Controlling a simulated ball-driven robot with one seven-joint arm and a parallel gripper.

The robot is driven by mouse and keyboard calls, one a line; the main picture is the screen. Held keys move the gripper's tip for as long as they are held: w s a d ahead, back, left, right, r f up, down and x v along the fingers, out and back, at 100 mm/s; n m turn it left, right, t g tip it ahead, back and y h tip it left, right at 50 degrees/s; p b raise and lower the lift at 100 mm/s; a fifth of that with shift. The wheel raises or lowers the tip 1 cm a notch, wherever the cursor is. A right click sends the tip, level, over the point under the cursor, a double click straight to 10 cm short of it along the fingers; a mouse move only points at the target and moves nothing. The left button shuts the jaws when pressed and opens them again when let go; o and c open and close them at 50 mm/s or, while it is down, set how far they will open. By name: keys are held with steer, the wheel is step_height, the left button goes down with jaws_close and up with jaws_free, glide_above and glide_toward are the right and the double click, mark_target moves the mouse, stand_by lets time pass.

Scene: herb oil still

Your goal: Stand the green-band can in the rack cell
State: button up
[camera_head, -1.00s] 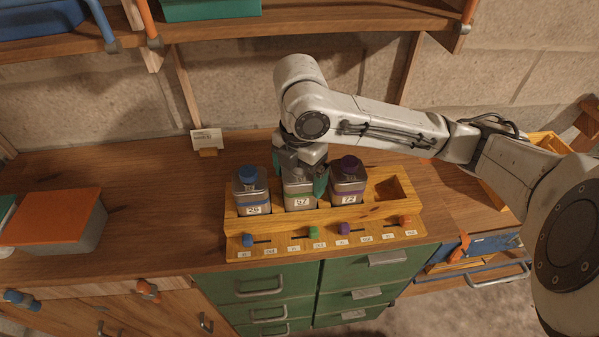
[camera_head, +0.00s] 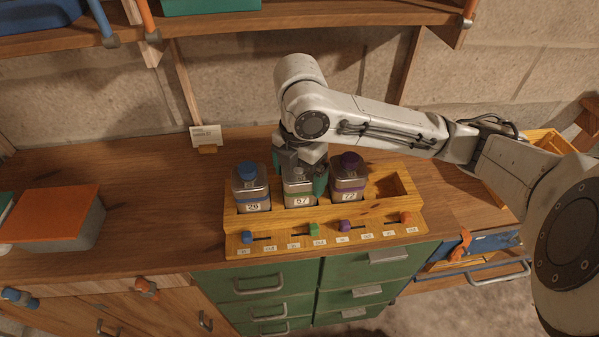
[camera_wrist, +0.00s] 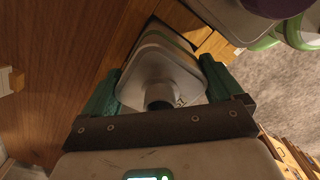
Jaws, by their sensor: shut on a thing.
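The green-band can (camera_head: 299,188), a square metal can labelled 97, stands upright in the second rack cell from the left, its lower part hidden by the rack front. My gripper (camera_head: 303,172) is over it from above, its green fingers shut on the can's sides. In the wrist view the can (camera_wrist: 160,72) sits between the two fingers (camera_wrist: 163,92), with its spout towards the palm and a green band on its far side. The wooden rack (camera_head: 378,209) holds the can between two others.
A blue-capped can (camera_head: 251,188) stands in the left cell and a purple-capped can (camera_head: 347,181) in the third. The right cell (camera_head: 391,187) is empty. Coloured sliders line the rack front. An orange-lidded box (camera_head: 55,213) stands at left. A card (camera_head: 205,137) stands behind.

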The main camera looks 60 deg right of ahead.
stand_by(0.3)
steer(key=o, duration=1.2)
steer(key=shift+c, duration=0.2)
step_height(320, 180, up, 11)
steer(key=shift+f+p, duration=0.1)
steer(key=shift+p, duration=0.5)
